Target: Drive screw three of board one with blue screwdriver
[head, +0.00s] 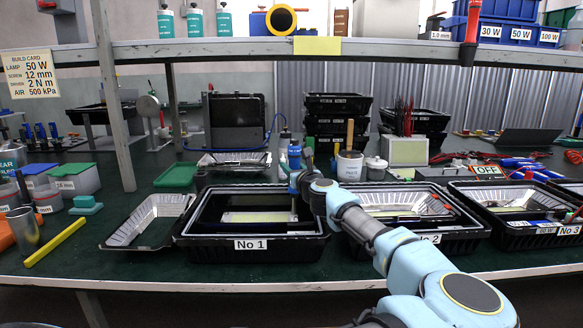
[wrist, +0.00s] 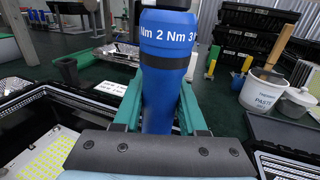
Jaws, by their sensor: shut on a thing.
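The blue screwdriver (wrist: 168,75) stands upright between the teal fingers of my gripper (wrist: 160,108) in the wrist view, with "Nm 2" and "Nm 3" on its collar. In the head view my gripper (head: 297,178) is shut on the screwdriver (head: 294,155) above the right part of the black housing marked No 1 (head: 252,246). A thin shaft seems to reach down into that housing. Board one (head: 245,217) is a pale yellow-green panel inside it; part of it shows at the lower left of the wrist view (wrist: 45,158). The tip and the screws cannot be made out.
Housings No 2 (head: 410,240) and No 3 (head: 520,238) stand to the right. A silvery reflector frame (head: 125,235) lies left of No 1. A paste pot (head: 350,166) and grey jar stand behind. A shelf (head: 300,48) crosses above.

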